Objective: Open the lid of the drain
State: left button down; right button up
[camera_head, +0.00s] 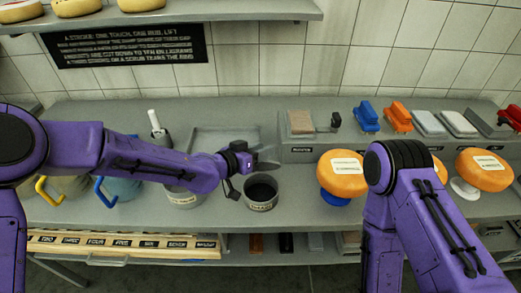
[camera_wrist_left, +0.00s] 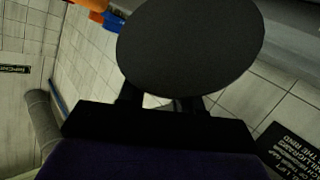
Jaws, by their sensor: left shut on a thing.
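The drain (camera_head: 262,206) is a small grey round pot with a label on its front, standing on the counter in the head view. Its top is uncovered and its inside looks dark. My left gripper (camera_head: 247,163) is above the pot and slightly to its left, shut on the drain lid (camera_head: 268,167). In the left wrist view the lid (camera_wrist_left: 190,45) is a dark round disc in front of the fingers, hiding the grip point. The lid is tilted, clear of the pot. My right arm is at the right of the head view; its gripper does not show.
Another labelled grey pot (camera_head: 183,198) stands left of the drain, partly under my left arm. A shallow grey tray (camera_head: 225,131) lies behind. Orange cheese wheels (camera_head: 343,187) on stands are to the right. A raised ledge (camera_head: 300,154) at the back holds several brushes and blocks.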

pick_arm(q)
jog(key=shift+s+a+f, duration=0.1)
jog(key=shift+f, duration=0.45)
dwell(0.6)
jog(key=c, duration=1.1)
grip_release()
jog(key=o, duration=0.3)
jog(key=shift+w, duration=0.4)
jog(key=shift+s+r, duration=0.1)
jog(key=shift+r, duration=0.05)
